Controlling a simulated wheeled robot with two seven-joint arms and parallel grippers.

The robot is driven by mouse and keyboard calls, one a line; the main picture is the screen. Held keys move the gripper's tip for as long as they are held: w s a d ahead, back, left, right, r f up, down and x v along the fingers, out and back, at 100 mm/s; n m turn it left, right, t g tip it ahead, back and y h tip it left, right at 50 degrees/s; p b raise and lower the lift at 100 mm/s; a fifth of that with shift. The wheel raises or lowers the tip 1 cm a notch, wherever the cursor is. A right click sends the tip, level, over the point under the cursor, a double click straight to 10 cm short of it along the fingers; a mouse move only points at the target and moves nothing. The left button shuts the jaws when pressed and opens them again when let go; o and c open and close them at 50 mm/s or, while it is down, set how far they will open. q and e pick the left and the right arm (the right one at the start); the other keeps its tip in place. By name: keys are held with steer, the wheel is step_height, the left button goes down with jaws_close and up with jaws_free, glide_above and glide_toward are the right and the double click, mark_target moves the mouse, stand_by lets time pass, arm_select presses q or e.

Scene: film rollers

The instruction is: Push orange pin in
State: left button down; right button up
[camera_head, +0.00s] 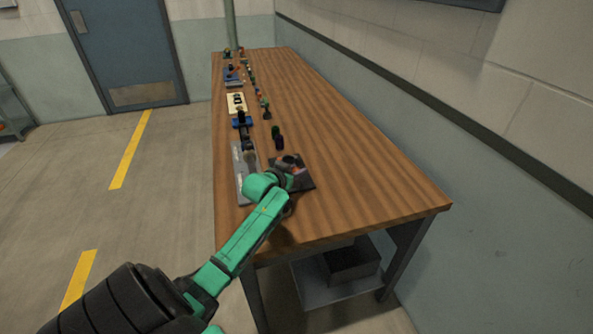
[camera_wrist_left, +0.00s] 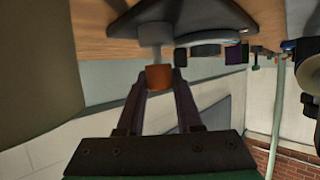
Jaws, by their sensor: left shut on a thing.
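The orange pin (camera_wrist_left: 159,77) is a short orange cylinder in the left wrist view. It sits on the end of a grey shaft (camera_wrist_left: 157,51) that joins a dark plate (camera_wrist_left: 122,24). My left gripper (camera_wrist_left: 163,74) has its two dark fingers closed on the pin. In the head view my left gripper (camera_head: 288,166) is over the dark plate (camera_head: 304,184) at the near end of the wooden table, and the pin is too small and covered to make out clearly. My right gripper is in neither view.
A light grey flat panel (camera_head: 240,184) lies left of the plate. Small dark and green parts (camera_head: 277,137) stand just behind. Several small parts line the table's (camera_head: 345,160) left side; its right side is clear. A wall (camera_head: 440,120) runs along the right.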

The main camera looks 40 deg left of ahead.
arm_select(q)
steer(key=shift+f, duration=0.85)
steer(key=c, duration=0.6)
jaws_free()
steer(key=shift+o, duration=0.2)
steer(key=v, duration=1.4)
steer(key=shift+s, duration=0.35)
steer(key=shift+r, duration=0.1)
